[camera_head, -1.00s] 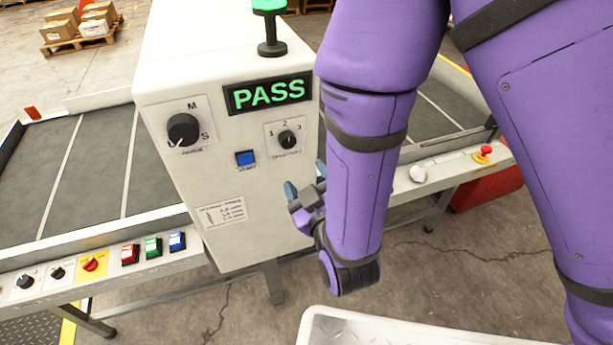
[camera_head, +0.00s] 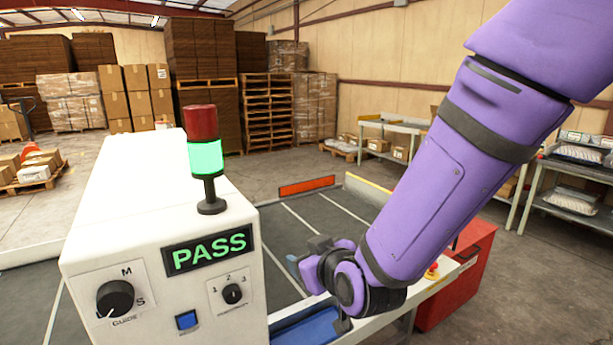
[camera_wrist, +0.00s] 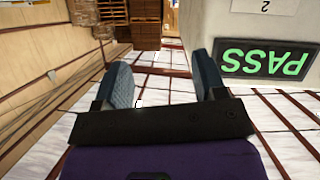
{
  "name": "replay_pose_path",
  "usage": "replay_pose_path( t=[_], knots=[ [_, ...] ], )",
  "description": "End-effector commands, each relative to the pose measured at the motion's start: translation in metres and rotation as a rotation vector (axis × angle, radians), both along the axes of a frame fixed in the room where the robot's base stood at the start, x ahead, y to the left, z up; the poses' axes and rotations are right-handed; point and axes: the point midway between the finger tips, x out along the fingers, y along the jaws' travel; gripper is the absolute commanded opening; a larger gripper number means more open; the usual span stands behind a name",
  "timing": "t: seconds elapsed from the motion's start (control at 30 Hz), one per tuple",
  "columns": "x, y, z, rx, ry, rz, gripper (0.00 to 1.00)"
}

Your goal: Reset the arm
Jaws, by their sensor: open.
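My purple arm comes in from the upper right in the head view. My gripper (camera_head: 305,262) is beside the right side of the white machine (camera_head: 150,205), above the conveyor. In the wrist view my gripper (camera_wrist: 163,85) shows two blue-grey fingers spread apart with nothing between them. The machine's PASS display (camera_head: 209,250) is lit green and also shows, upside down, in the wrist view (camera_wrist: 268,61). A signal tower (camera_head: 205,158) on top of the machine glows green below a dark red section.
A red bin (camera_head: 457,280) and a red stop button (camera_head: 432,272) are at the lower right. Shelves with packed white items (camera_head: 575,180) stand at the far right. Stacked boxes and pallets fill the back.

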Motion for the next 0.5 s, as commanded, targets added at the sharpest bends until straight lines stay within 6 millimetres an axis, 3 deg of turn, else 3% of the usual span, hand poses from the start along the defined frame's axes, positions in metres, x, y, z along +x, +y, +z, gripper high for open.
replay_pose_path(
  t=[0.03,0.23,0.5],
  knots=[
    [0.004,-0.014,0.014,0.012,0.027,-0.019,0.65],
    [0.003,-0.067,0.050,0.021,0.167,-0.075,0.65],
    [-0.025,-0.144,0.093,0.012,0.343,-0.177,0.65]
  ],
)
